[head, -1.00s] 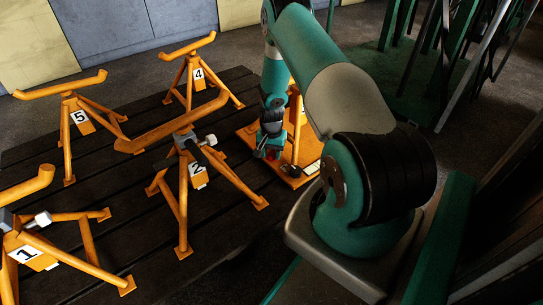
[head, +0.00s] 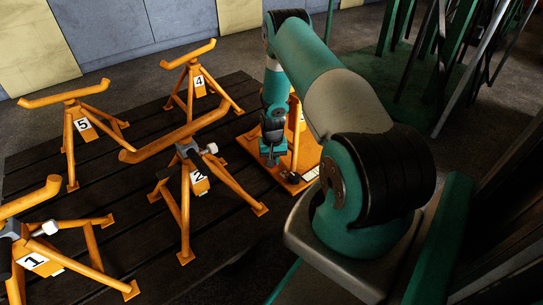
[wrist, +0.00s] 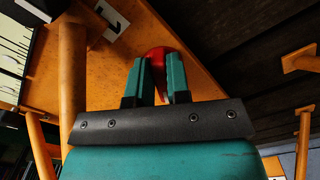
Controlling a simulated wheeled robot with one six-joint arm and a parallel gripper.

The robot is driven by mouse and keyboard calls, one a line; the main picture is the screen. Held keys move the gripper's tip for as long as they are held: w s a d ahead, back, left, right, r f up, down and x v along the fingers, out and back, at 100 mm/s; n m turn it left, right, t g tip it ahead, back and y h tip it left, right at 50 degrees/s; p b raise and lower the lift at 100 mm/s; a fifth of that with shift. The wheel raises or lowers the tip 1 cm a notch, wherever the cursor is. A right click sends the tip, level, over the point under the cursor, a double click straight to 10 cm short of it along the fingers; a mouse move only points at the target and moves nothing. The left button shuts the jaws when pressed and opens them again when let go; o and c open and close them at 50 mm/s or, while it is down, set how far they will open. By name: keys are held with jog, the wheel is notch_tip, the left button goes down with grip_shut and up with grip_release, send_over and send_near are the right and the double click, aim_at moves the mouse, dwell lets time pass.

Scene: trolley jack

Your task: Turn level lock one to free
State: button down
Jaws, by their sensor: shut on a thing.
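My gripper (head: 272,157) is low over an orange base plate (head: 309,158), beside an orange post behind my arm. In the wrist view its two green fingers (wrist: 163,80) are shut on a rounded red piece (wrist: 157,56), just above the orange plate (wrist: 200,75). Most of the red piece is hidden by the fingers, so I cannot tell whether it is a level lock. A stand marked 1 (head: 33,261) is at the lower left in the head view, with a pale knob (head: 48,228) at its neck. My gripper is well apart from it.
Orange stands marked 2 (head: 199,176), 4 (head: 199,81) and 5 (head: 83,125) stand on dark planks (head: 110,175). Green posts (head: 425,60) rise at the back right.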

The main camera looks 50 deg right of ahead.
dwell(0.3)
jog(key=c, duration=1.1)
grip_release()
notch_tip(320, 180, up, 17)
jog(key=p, duration=0.7)
jog(key=shift+r, duration=0.2)
